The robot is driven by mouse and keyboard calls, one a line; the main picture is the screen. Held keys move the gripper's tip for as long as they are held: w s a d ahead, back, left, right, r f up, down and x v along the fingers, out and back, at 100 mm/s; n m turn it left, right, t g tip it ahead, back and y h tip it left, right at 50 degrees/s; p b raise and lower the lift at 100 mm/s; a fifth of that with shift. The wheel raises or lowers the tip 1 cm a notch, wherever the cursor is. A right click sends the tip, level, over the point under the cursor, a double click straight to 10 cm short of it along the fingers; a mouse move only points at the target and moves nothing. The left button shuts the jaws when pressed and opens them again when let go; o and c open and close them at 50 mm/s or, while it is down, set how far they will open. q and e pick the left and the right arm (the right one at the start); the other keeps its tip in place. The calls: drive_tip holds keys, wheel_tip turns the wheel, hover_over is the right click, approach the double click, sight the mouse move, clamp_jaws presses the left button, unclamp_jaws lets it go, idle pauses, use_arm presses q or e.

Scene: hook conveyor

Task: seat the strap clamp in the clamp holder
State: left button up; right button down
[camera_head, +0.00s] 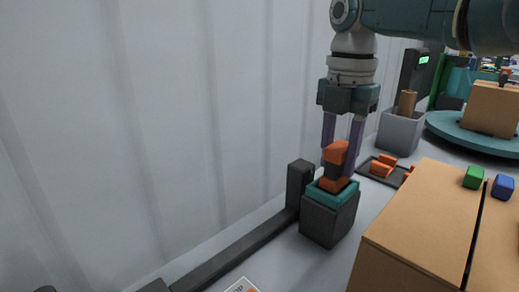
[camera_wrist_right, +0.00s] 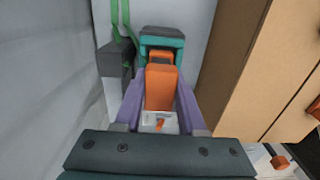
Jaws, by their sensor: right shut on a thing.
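The strap clamp (camera_head: 336,153), orange with a dark middle, is between the purple fingers of my right gripper (camera_head: 341,160), which is shut on its upper orange part. The clamp holder (camera_head: 327,218) is a dark grey block with a teal rim below the gripper. The clamp's lower orange end appears at the teal rim; I cannot tell how deep it sits. In the right wrist view the clamp (camera_wrist_right: 160,88) is between the fingers, with the teal-rimmed holder (camera_wrist_right: 162,41) beyond it. My left gripper is not in view.
A dark post (camera_head: 299,184) stands beside the holder, near the ribbed wall. A cardboard box (camera_head: 415,225) is close on the right. Behind are a dark tray (camera_head: 377,174) with orange pieces, a grey bin (camera_head: 400,131) and a teal turntable (camera_head: 470,133).

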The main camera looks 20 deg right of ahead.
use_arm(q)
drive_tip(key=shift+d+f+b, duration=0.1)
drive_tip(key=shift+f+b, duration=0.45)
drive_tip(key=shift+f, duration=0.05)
use_arm(e)
drive_tip(key=shift+f, duration=0.7)
drive_tip(key=shift+c, duration=2)
unclamp_jaws()
